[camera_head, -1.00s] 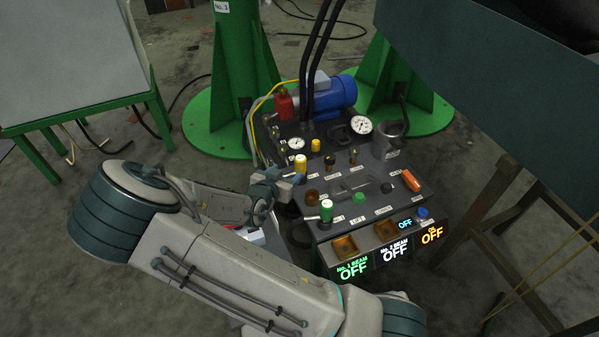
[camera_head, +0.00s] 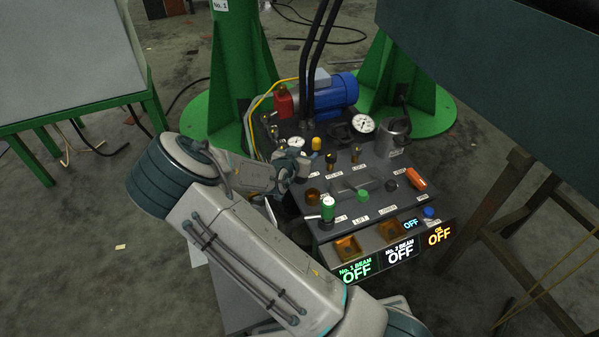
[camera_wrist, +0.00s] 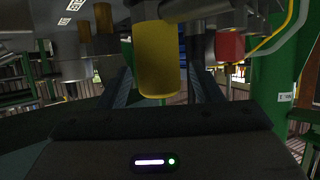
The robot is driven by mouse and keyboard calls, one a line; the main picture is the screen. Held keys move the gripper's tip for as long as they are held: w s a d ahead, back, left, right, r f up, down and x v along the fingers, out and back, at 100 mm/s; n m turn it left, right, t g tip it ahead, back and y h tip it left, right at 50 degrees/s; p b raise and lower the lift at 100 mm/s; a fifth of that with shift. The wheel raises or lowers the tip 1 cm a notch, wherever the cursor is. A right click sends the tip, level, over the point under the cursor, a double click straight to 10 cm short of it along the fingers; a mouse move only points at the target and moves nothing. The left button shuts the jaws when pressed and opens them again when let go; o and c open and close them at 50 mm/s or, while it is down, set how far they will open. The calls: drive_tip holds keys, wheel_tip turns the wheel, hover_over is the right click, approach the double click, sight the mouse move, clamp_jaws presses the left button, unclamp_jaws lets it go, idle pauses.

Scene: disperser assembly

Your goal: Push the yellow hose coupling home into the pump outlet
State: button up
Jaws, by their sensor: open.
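A yellow cylinder, apparently the hose coupling (camera_wrist: 159,72), fills the middle of the wrist view, with a grey part joined at its upper end in the picture. My gripper (camera_wrist: 161,85) is open, with one dark finger on each side of the coupling. Dark gaps show between fingers and cylinder. In the head view my gripper (camera_head: 297,163) is at the left edge of the control panel and covers most of what is there. I cannot tell the pump outlet or how deep the coupling sits.
The panel (camera_head: 345,208) carries a green-topped valve (camera_head: 327,208), an orange handle (camera_head: 416,178), gauges and lit displays. A blue motor (camera_head: 337,90) and red bottle (camera_head: 284,100) stand behind. A green post (camera_head: 240,60) is beyond.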

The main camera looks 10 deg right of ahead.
drive_tip(key=shift+w+d+f, duration=0.15)
drive_tip(key=shift+w+d, duration=0.05)
drive_tip(key=shift+w, duration=0.05)
clamp_jaws()
